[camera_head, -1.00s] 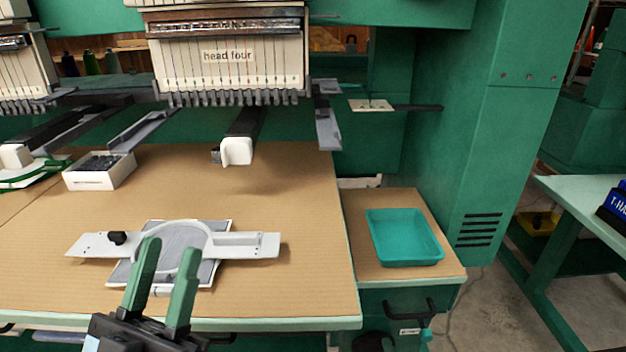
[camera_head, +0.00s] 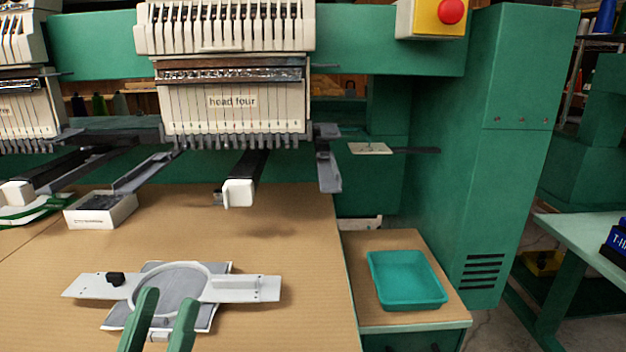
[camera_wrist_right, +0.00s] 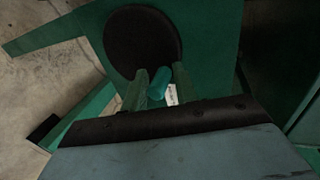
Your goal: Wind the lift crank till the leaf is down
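The leaf (camera_head: 373,322), a small cardboard-topped side table, stands right of the main table with a teal tray on it. In the right wrist view, a teal cylindrical knob (camera_wrist_right: 159,84), seemingly the crank's handle, shows between the fingers of my right gripper (camera_wrist_right: 160,70). Those fingers are apart, and I cannot tell whether they touch the knob. The rest of the crank is not clear there. My left gripper (camera_head: 168,297) is open and empty, in front of the hoop in the head view. My right gripper is outside the head view.
The teal tray (camera_head: 408,280) rests on the leaf. A grey hoop frame (camera_head: 240,290) lies on the main table (camera_head: 300,240). A green machine column (camera_head: 495,180) stands right of the leaf. A dark disc (camera_wrist_right: 143,42) and a white label (camera_wrist_right: 172,95) are near the knob.

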